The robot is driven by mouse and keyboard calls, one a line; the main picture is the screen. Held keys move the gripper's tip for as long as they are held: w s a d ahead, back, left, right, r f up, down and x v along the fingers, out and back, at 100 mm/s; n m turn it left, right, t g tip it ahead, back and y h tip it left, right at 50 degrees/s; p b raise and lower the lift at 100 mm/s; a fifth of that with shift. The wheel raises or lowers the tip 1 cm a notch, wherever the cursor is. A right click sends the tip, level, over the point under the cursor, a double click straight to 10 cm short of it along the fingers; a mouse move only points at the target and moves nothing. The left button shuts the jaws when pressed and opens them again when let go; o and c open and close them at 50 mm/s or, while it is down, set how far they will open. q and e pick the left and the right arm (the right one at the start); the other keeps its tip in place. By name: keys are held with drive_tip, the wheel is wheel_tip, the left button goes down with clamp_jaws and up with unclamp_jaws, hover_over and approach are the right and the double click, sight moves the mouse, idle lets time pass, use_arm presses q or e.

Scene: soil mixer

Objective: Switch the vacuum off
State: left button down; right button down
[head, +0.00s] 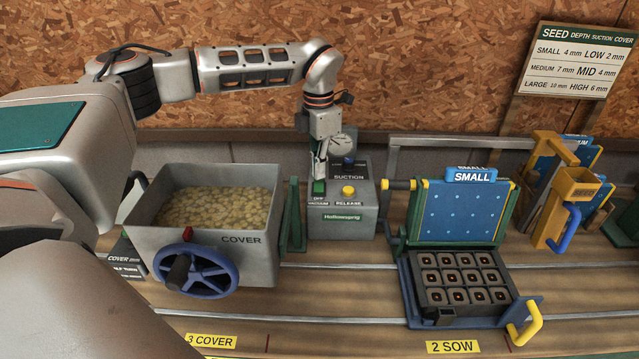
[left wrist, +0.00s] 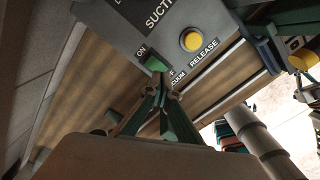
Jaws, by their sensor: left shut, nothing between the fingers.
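The grey suction box (head: 343,215) stands at the back of the bench, with a gauge, a blue knob and a yellow RELEASE button (head: 348,191) on it. Its green vacuum switch (head: 319,188) sits left of the yellow button, with OFF printed at its near end. The switch also shows in the left wrist view (left wrist: 155,64), with ON at its other end. Which way it is tipped I cannot tell. My left gripper (head: 319,176) is shut and empty, pointing down with its fingertips (left wrist: 167,90) at or just above the switch. Contact is unclear. My right gripper is not in view.
A grey COVER hopper (head: 255,262) with a blue handwheel (head: 195,271) stands left of the box. A blue SMALL plate (head: 468,215) and a seed tray (head: 460,281) stand to the right. A sign (head: 575,60) hangs at the back right.

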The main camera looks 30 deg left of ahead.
sight(319, 189)
use_arm(q)
drive_tip(key=shift+r, duration=1.7)
